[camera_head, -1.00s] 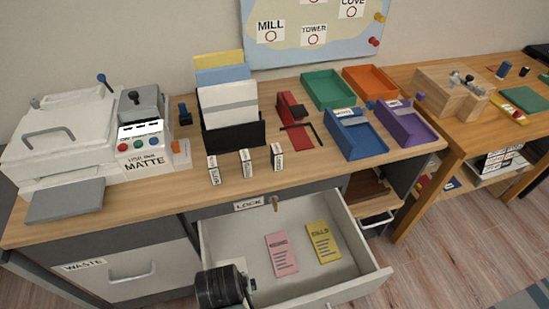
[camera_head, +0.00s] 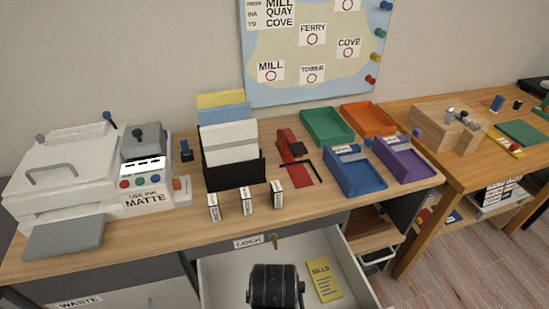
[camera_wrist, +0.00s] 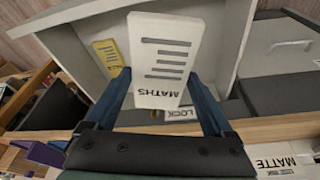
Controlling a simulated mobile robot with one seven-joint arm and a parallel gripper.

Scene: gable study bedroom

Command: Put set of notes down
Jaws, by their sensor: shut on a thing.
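My gripper (camera_wrist: 161,96) is shut on a white set of notes (camera_wrist: 163,58) marked MATHS, with its blue fingers on either side of the sheet. The notes are held over the open drawer (camera_head: 217,285) below the label LOCK. In the head view, only my black wrist (camera_head: 274,287) shows over the drawer, and it hides the held notes. A yellow set of notes (camera_head: 323,281) lies in the drawer, to the right of my wrist. It also shows in the wrist view (camera_wrist: 108,56). The pink set seen earlier in the drawer is hidden.
The desk above holds a printer-like machine (camera_head: 75,180), a black file holder (camera_head: 235,170) with coloured folders, several small boxes (camera_head: 247,200), and blue (camera_head: 355,172), purple (camera_head: 403,158), green (camera_head: 327,127) and orange (camera_head: 368,118) trays. A key (camera_head: 274,238) sticks in the lock by the drawer.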

